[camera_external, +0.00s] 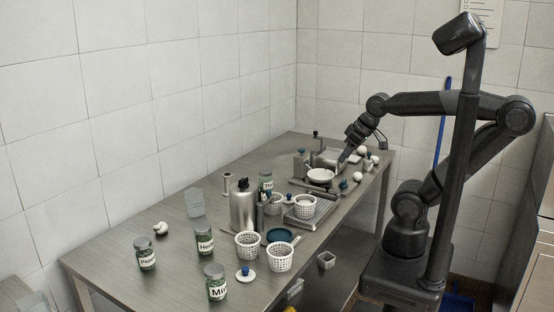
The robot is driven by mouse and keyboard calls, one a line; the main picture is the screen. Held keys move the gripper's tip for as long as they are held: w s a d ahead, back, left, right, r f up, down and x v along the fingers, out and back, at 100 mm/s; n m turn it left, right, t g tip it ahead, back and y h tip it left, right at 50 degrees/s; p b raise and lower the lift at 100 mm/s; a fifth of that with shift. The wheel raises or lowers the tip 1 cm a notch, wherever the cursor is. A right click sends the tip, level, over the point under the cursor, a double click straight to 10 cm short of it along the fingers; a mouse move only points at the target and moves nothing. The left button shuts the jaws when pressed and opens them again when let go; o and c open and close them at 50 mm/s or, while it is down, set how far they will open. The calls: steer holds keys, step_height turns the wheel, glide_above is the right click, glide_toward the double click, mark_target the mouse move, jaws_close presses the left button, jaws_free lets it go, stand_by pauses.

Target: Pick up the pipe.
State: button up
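I cannot pick out the pipe for certain at this size. A small pale upright tube (227,185) stands toward the back left of the metal table (118,268), and a small curved white piece (160,229) lies at the left. My gripper (343,158) reaches down at the far right end of the table, by a white bowl (320,175) and a grey box-like item. It is well apart from both the tube and the white piece. Its fingers are too small and dark to show whether they are open or shut, or hold anything.
White perforated baskets (280,257) stand along the middle front edge, one on a metal tray (301,223). A metal bottle (243,210), labelled jars (146,254), a clear cup (195,203) and a blue dish (279,235) crowd the table. The left back strip is mostly clear.

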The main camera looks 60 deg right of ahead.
steer(key=shift+o, duration=0.3)
steer(key=o, duration=0.3)
steer(key=w+r+n, duration=0.1)
steer(key=w+r, duration=0.3)
steer(key=w, duration=0.8)
steer(key=n+g+y, duration=0.1)
steer(key=n+g, duration=0.1)
steer(key=n, duration=0.1)
glide_above(225, 192)
steer(key=s+d, duration=0.3)
steer(key=s, duration=0.1)
step_height(225, 192, down, 15)
steer(key=x, duration=1)
steer(key=shift+w+a+f, duration=0.15)
steer(key=shift+a, duration=0.15)
